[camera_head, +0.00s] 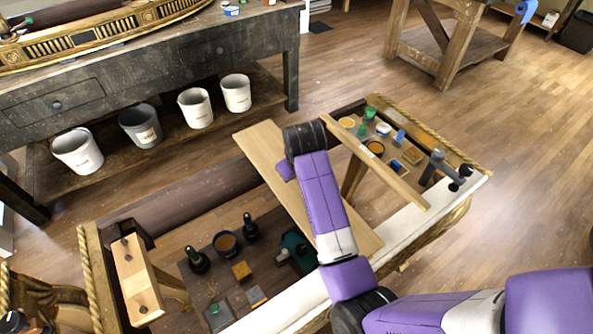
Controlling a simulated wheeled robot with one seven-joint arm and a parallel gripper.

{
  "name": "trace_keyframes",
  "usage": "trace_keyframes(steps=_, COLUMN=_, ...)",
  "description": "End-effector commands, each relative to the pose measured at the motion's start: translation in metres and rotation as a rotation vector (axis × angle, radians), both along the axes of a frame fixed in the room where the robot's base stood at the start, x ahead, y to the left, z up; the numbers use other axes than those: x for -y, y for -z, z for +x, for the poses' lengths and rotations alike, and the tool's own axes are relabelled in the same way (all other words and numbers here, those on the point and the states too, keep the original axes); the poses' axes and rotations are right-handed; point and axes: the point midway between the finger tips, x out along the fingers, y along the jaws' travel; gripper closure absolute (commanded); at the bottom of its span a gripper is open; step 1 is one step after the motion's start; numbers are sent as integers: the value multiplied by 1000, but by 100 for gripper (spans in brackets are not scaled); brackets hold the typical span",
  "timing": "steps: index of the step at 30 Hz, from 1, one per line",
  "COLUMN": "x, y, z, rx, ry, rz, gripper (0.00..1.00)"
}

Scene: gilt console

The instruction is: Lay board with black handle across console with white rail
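The console has gilt rope-like edges and a white rail (290,306) along its near side. A long, plain light wooden board (262,145) slants across the middle of the console. Its far end reaches past the back edge and its near end appears to be at or over the white rail. No black handle can be made out on it; my arm covers its middle. My purple arm passes over this board and ends in a dark wrist joint. My gripper's fingers are hidden behind the arm, so I cannot tell whether they hold the board.
A narrow wooden piece (385,165) spans the right section, near small pots and a grey clamp-like tool (440,165). A wooden piece with dark knobs (137,280) stands at left. Dark bottles (197,260) stand in the left section. Buckets (195,108) line a shelf behind.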

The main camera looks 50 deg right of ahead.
Motion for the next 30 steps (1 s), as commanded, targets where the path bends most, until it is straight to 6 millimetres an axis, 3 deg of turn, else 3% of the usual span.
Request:
trace_keyframes(steps=5, x=0, y=1, z=0, rx=2, ry=0, rz=-1, gripper=100)
trace_keyframes(steps=6, x=0, y=1, z=1, rx=2, ry=0, rz=-1, gripper=80)
trace_keyframes(steps=9, x=0, y=1, z=0, rx=2, ry=0, rz=-1, gripper=60)
trace_keyframes(steps=16, x=0, y=1, z=0, rx=1, ry=0, rz=0, gripper=60)
trace_keyframes(steps=21, x=0, y=2, z=0, rx=-2, ry=-1, rz=1, gripper=27)
trace_keyframes(steps=22, x=0, y=2, z=0, rx=-2, ry=-1, rz=1, gripper=24)
trace_keyframes(steps=30, x=-1, y=3, z=0, rx=-2, ry=-2, rz=2, gripper=24)
